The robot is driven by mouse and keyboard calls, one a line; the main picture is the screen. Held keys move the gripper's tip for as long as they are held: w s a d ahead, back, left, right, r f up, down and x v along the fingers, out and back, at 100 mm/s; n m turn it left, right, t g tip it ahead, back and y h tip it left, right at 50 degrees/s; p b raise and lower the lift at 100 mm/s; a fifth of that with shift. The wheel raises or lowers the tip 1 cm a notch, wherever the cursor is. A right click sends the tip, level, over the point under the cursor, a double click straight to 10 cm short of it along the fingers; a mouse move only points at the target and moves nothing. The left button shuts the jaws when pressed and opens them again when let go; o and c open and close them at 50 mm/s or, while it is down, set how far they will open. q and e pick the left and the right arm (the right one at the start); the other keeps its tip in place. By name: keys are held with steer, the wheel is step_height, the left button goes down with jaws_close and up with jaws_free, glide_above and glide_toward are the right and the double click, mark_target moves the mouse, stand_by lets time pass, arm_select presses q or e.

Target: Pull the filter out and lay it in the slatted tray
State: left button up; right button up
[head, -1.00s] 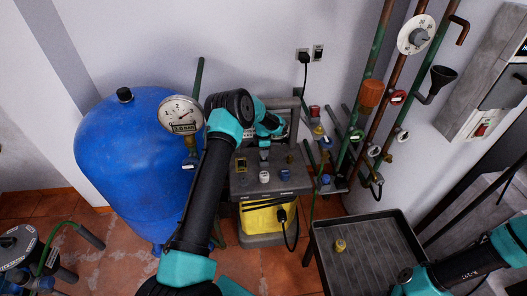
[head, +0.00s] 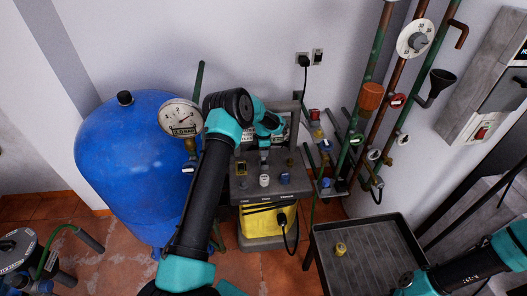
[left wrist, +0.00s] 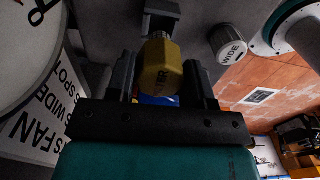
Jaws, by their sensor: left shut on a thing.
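My left gripper (head: 264,152) is over the top of the grey machine in the head view. In the left wrist view its two fingers stand on either side of a yellow six-sided piece, the filter (left wrist: 160,66), with part of its lettering showing, and are shut on it. A grey block sits right behind the filter; I cannot tell whether the two still touch. In the head view the gripper hides the filter. The slatted tray (head: 385,236) stands at the lower right, with a small yellow piece (head: 341,249) lying in it. My right gripper is out of view.
The grey machine (head: 250,190) carries yellow, white and blue knobs; a white WIDE knob (left wrist: 232,50) is close to the gripper. A blue tank (head: 125,165) and a gauge (head: 181,117) are at left. Pipes (head: 400,100) rise at right. Much of the tray is bare.

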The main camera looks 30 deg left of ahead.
arm_select(q)
steer(key=shift+r, duration=1.7)
steer(key=shift+f, duration=0.1)
